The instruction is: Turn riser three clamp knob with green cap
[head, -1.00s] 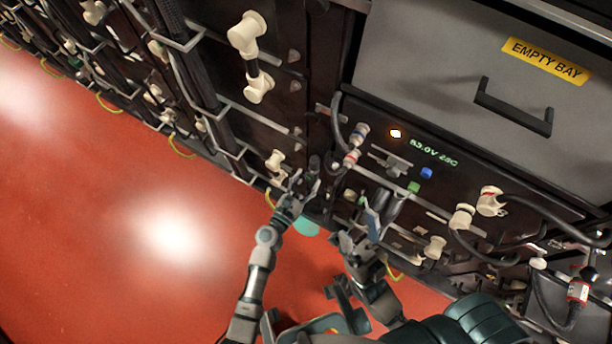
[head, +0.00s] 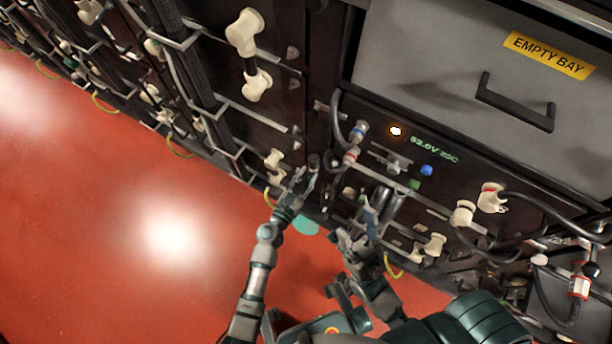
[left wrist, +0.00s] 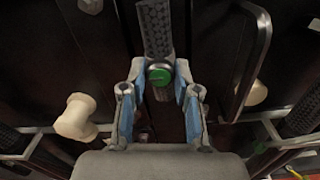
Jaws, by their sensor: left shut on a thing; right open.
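The clamp knob with the green cap (left wrist: 160,75) shows in the left wrist view, at the lower end of a thick braided dark riser cable (left wrist: 156,28). My left gripper (left wrist: 160,92) has its blue-lined fingers on either side of the knob and is shut on it. In the head view my left gripper (head: 304,182) is low at the rack front, and the green cap cannot be made out there. My right gripper (head: 370,226) is open, in front of the lower part of the module with the lit display.
A grey drawer front (head: 430,60) has an EMPTY BAY label (head: 549,55) and a black handle (head: 515,102). Cream connectors (head: 248,32) and looped cables stick out along the rack. A cream connector (left wrist: 76,118) stands left of my left gripper. The red floor (head: 110,210) is clear.

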